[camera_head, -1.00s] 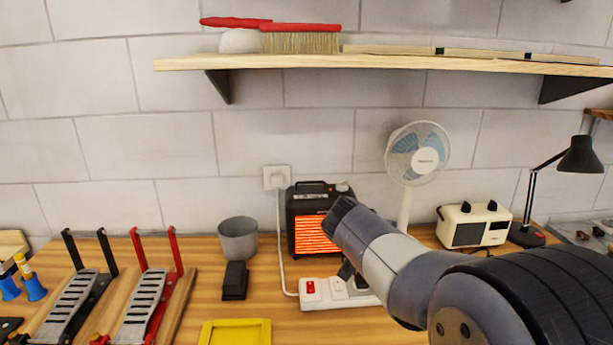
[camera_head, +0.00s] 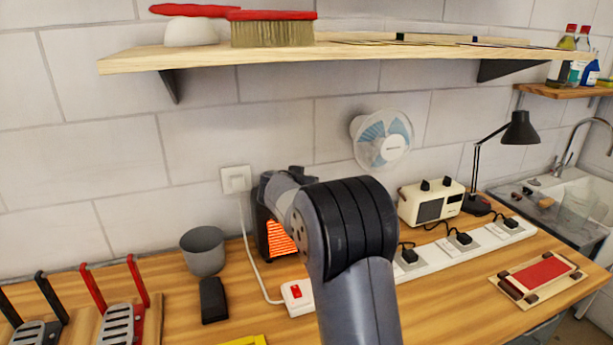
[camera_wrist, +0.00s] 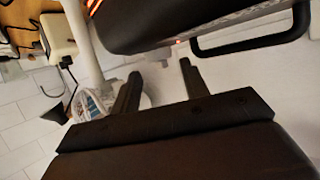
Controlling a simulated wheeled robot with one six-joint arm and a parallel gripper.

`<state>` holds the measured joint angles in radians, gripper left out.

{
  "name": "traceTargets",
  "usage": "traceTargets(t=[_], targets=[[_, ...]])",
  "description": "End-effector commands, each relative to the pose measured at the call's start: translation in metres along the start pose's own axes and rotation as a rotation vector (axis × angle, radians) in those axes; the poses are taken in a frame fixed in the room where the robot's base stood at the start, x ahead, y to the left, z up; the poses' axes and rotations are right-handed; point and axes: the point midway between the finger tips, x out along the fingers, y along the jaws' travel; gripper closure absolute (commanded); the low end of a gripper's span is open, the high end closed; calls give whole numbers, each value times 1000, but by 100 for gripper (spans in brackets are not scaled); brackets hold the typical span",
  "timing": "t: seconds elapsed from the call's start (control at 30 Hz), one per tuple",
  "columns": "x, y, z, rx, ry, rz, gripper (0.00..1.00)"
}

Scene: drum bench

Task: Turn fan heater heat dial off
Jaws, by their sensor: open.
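The fan heater (camera_head: 262,228) is a black box with a glowing orange grille, on the bench against the wall. My arm covers its right part and top in the head view, where my gripper is hidden. The wrist view, roughly upside down, shows the heater (camera_wrist: 150,25) at the top with its carry handle (camera_wrist: 258,48) at the right. My gripper (camera_wrist: 160,69) is open there, fingers pointing at the heater's top edge. Contact and the dial's setting cannot be told. A small red light shows beside it.
A cream radio-like box (camera_head: 431,203) and black lamp (camera_head: 521,130) are farther right. A power strip (camera_head: 298,297) runs along the bench front of the heater. A grey cup (camera_head: 203,250) stands left; the shelf (camera_head: 330,55) overhangs.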

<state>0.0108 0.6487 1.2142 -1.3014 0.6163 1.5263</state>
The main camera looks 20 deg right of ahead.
Motion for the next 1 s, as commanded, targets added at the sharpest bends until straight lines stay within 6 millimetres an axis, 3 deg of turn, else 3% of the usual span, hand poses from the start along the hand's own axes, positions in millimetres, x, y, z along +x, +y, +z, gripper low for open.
traceTargets(t=[0.3, 0.67, 1.0], targets=[[31, 0, 0, 0, -1, 1, 57], [34, 0, 0, 0, 0, 0, 57], [34, 0, 0, 0, 0, 0, 85]])
